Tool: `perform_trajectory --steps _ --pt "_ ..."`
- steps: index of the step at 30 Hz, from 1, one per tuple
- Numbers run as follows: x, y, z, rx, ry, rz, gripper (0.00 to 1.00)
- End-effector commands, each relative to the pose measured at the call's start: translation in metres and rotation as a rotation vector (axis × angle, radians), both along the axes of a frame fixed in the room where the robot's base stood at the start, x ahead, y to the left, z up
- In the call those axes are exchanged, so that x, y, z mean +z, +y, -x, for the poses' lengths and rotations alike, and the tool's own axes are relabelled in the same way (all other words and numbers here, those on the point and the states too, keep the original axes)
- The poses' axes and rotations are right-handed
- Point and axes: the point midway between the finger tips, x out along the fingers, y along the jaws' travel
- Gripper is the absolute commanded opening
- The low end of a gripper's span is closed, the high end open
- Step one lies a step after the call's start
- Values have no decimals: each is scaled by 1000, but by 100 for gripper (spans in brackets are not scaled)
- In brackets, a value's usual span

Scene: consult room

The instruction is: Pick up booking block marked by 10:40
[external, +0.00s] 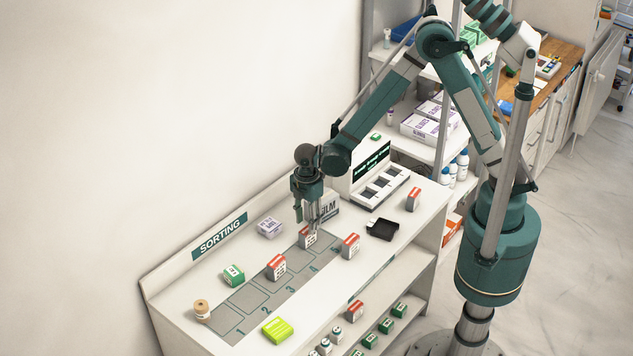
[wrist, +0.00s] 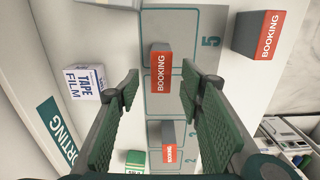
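Several white-and-red booking blocks stand on the sorting counter. One booking block (external: 308,238) is on the numbered strip right under my gripper (external: 315,217); the wrist view shows this grey and red block (wrist: 161,68) just ahead of the fingertips. My gripper (wrist: 168,88) is open and empty, with its green-padded fingers on either side. A second booking block (external: 276,267) is farther left on the strip, a third (external: 350,245) is off its right edge, and another (external: 413,199) is at the far right. I cannot read a 10:40 mark in either view.
A purple-and-white box (external: 270,227), green box (external: 233,275), tan bottle (external: 201,311) and lime pack (external: 278,330) stand around the strip. A black tray (external: 382,229) lies to the right.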

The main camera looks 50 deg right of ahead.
Motion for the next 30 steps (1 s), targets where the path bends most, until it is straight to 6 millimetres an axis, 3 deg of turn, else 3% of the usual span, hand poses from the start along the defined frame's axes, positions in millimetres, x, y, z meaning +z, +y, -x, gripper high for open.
perform_trajectory --steps 21,30 --pt "-47 0 2 0 0 0 38" --pt "-52 0 2 0 0 0 38"
